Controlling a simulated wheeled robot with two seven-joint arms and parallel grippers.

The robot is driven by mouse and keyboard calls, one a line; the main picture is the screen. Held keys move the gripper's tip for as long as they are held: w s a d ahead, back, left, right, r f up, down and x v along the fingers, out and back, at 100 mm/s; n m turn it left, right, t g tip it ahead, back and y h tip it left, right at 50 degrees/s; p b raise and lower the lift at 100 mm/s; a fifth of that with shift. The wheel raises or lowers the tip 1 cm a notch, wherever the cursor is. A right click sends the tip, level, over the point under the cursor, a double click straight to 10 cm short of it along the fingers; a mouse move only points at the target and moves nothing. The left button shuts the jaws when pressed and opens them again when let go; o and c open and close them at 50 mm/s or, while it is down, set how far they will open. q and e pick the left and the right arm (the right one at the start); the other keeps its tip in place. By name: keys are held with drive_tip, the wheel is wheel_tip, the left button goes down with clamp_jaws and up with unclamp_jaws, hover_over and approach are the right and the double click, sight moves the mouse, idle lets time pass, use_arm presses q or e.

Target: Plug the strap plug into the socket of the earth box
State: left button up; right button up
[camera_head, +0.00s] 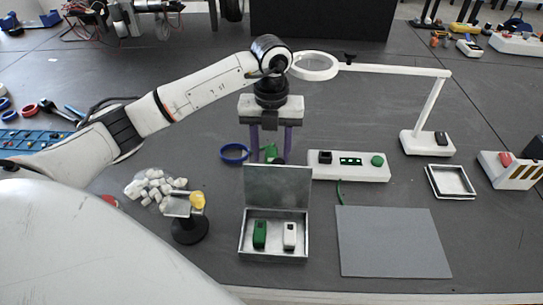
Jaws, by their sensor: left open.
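My left gripper (271,150) points down at the middle of the table, behind the open metal case. Its two purple fingers are apart. A small green piece (270,153) shows between and behind the fingers; I cannot tell whether it is the strap plug, and it does not look gripped. To the right is a low white box (365,168) with a black block, a green panel and a green knob, possibly the earth box. A short green cord (339,191) runs between this box and the grey mat (393,242). My right gripper is not in view.
The open case (275,257) holds a green and a white block. A magnifier lamp (427,143) arches above the white box. White chunks and a black stand (190,230) are front left. A white tray (450,181) lies right.

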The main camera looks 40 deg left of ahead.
sight(276, 151)
use_arm(q)
drive_tip(key=shift+f, duration=0.25)
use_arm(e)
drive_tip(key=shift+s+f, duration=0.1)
use_arm(q)
drive_tip(key=c, duration=1.1)
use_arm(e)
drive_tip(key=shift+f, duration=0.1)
use_arm(q)
drive_tip(key=shift+r, duration=0.1)
drive_tip(key=shift+c, duration=0.2)
